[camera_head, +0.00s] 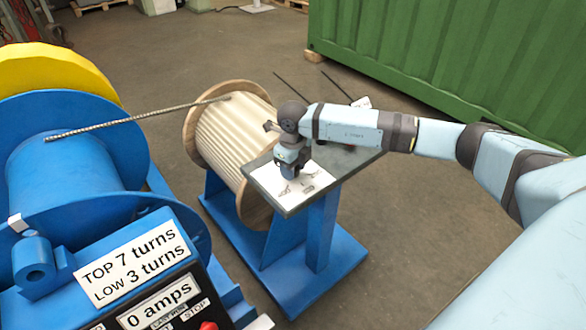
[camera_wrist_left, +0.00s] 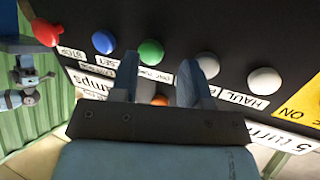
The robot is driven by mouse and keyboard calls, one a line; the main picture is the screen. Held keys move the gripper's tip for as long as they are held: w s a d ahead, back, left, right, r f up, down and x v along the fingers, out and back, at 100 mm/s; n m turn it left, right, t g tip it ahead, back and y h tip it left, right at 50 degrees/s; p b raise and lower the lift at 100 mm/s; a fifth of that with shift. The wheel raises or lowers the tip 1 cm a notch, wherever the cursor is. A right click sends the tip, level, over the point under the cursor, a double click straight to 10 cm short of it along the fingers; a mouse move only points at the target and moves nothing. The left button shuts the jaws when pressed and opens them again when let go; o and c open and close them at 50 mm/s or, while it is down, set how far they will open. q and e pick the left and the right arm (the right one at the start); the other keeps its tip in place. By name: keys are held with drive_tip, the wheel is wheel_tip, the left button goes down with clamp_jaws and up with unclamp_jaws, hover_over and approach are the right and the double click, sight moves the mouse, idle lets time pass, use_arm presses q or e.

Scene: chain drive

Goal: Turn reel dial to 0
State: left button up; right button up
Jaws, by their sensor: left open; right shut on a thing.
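My right gripper (camera_head: 290,165) points down at the white plate (camera_head: 310,178) on the small dark-topped stand beside the wooden reel. It is shut at the plate, seemingly on the reel dial, which the fingers hide; its setting cannot be read. Dark marks show on the plate next to the fingers. My left gripper (camera_wrist_left: 158,82) is open in the left wrist view, its fingers in front of the black control panel (camera_wrist_left: 235,40). An orange button (camera_wrist_left: 160,100) shows between these fingers. The left gripper does not show clearly in the head view.
The wooden reel (camera_head: 235,135) is joined by a rope (camera_head: 140,117) to the blue drum (camera_head: 65,165) at left. The winch sign (camera_head: 130,260) reads "TOP 7 turns, LOW 3 turns". A green container (camera_head: 450,60) stands behind. Floor at lower right of the stand is clear.

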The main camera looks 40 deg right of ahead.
idle(0.5)
drive_tip(key=o, duration=0.9)
drive_tip(key=shift+o, duration=0.2)
drive_tip(key=shift+r, duration=0.15)
wheel_tip(320, 180, up, 14)
drive_tip(key=shift+p, duration=0.3)
drive_tip(key=shift+f, duration=0.2)
